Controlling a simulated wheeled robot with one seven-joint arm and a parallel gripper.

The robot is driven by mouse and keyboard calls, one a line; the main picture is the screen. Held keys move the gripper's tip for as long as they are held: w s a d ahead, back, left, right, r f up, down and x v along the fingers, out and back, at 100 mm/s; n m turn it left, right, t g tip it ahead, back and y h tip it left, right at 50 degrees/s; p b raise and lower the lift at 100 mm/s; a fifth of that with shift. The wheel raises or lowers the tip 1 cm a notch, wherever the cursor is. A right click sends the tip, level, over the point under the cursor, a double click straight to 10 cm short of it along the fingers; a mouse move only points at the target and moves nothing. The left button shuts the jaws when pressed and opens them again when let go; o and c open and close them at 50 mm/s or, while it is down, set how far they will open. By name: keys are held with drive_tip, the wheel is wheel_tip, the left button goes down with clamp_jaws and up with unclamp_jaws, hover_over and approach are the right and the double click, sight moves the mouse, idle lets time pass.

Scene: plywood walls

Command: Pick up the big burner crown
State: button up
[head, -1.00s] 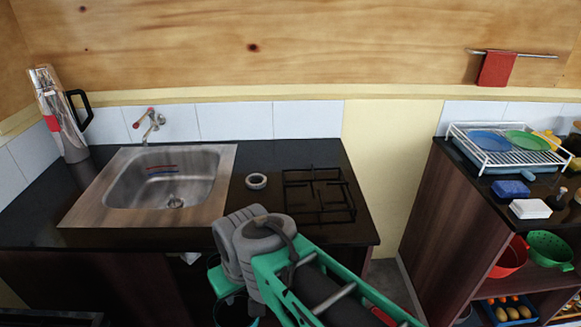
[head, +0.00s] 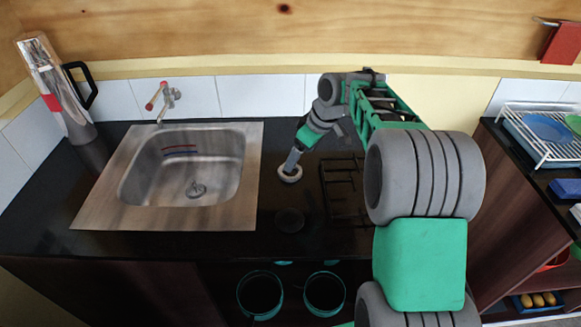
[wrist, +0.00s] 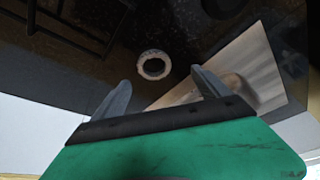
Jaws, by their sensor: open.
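The big burner crown (head: 291,179) is a pale grey ring lying on the black counter between the sink and the pot grate. My gripper (head: 292,163) points down close above it, and its fingertips partly cover the ring in the head view. In the wrist view the crown (wrist: 142,67) shows whole, just beyond the spread fingertips and roughly between them. My gripper (wrist: 161,78) is open with nothing in it. I cannot tell the exact height gap to the crown.
The black wire grate (head: 338,188) stands close to the right of the crown. The steel sink (head: 250,170) is on the left, with a tap (head: 160,100) behind. A dark round patch (head: 290,220) lies on the counter in front. A flask (head: 55,90) stands far left.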

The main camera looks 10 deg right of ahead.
sight(293, 175)
drive_tip(key=shift+n, duration=0.6)
drive_tip(key=x, duration=0.3)
drive_tip(key=w+p+x, duration=0.1)
drive_tip(key=x, duration=0.2)
drive_tip(key=d+p+x, duration=0.1)
drive_tip(key=x, duration=0.2)
drive_tip(key=shift+w, duration=0.2)
drive_tip(key=c, duration=1.4)
drive_tip(key=shift+c, duration=0.5)
drive_tip(key=shift+r, duration=0.15)
